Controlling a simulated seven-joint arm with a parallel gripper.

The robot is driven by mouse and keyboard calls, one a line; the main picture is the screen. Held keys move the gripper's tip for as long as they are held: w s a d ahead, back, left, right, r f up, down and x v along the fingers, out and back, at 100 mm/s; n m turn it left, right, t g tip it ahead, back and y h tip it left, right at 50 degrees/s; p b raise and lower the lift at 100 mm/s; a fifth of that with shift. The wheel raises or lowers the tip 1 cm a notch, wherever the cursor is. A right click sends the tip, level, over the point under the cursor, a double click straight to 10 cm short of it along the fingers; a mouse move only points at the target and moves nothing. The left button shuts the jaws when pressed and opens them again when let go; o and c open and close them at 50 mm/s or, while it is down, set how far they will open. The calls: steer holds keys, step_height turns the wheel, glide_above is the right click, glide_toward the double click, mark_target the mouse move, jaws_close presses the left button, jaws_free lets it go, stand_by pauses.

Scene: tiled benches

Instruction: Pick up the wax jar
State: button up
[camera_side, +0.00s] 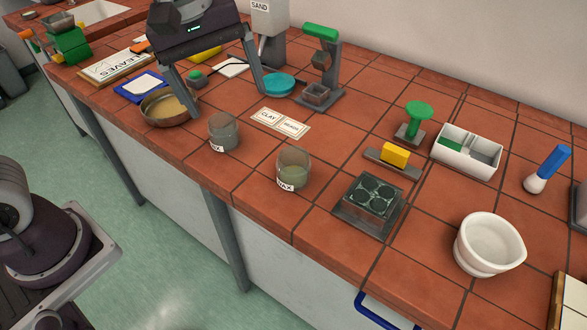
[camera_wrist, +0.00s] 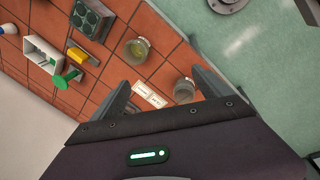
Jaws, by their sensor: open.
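The wax jar (camera_side: 293,172) is a clear glass jar with yellow-green contents and a white label ending in "AX". It stands upright near the bench's front edge in the side view. It also shows in the wrist view (camera_wrist: 137,51), beyond my fingertips. A similar jar with grey contents (camera_side: 224,133) stands to its left; its label is only partly readable. It shows near my right finger in the wrist view (camera_wrist: 184,90). My gripper (camera_side: 226,102) is open and empty, above the bench to the left of the wax jar, fingers pointing down.
A dark square block with round wells (camera_side: 371,200) stands right of the wax jar. A card marked clay and glaze (camera_side: 280,123) lies behind the jars. A brass pan (camera_side: 168,107) is near my left finger. A white mortar (camera_side: 489,244) stands far right.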

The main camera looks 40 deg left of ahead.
mark_target(293, 168)
steer(key=w+d+f+n, duration=0.2)
steer(key=f, duration=0.4)
steer(key=w+d+f+n+g, duration=0.1)
steer(key=w+d+f+n, duration=0.1)
steer(key=f, duration=0.5)
steer(key=w+d+f+n+g, duration=0.1)
steer(key=w+d+f+n, duration=0.2)
steer(key=f, duration=0.4)
steer(key=shift+w+d+f+y, duration=0.1)
steer(key=shift+w+f+y, duration=0.05)
steer(key=shift+w+y, duration=0.3)
jaws_close()
